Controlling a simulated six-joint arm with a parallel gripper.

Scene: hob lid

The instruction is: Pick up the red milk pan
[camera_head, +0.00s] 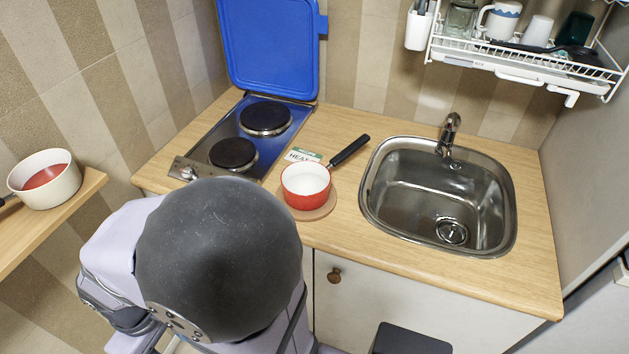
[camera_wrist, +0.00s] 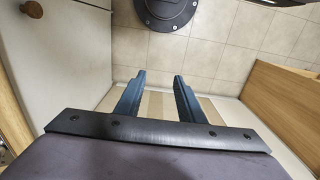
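The red milk pan (camera_head: 305,187) is red outside and white inside, with a black handle pointing up and right. It stands upright on a round cork-coloured mat (camera_head: 328,208) on the counter, between the hob and the sink. My gripper is hidden in the head view, where my arm fills the lower left. In the wrist view my gripper (camera_wrist: 158,85) shows two dark fingers spread apart with nothing between them. It points down at the tiled floor, away from the pan, which is not in the wrist view.
The two-plate hob (camera_head: 205,150) has its blue lid (camera_head: 270,45) raised. A card (camera_head: 300,155) lies behind the pan. The sink (camera_head: 400,195) is at right, a dish rack (camera_head: 520,65) above it. A cream pan (camera_head: 52,180) stands on a wooden shelf (camera_head: 45,228) at left.

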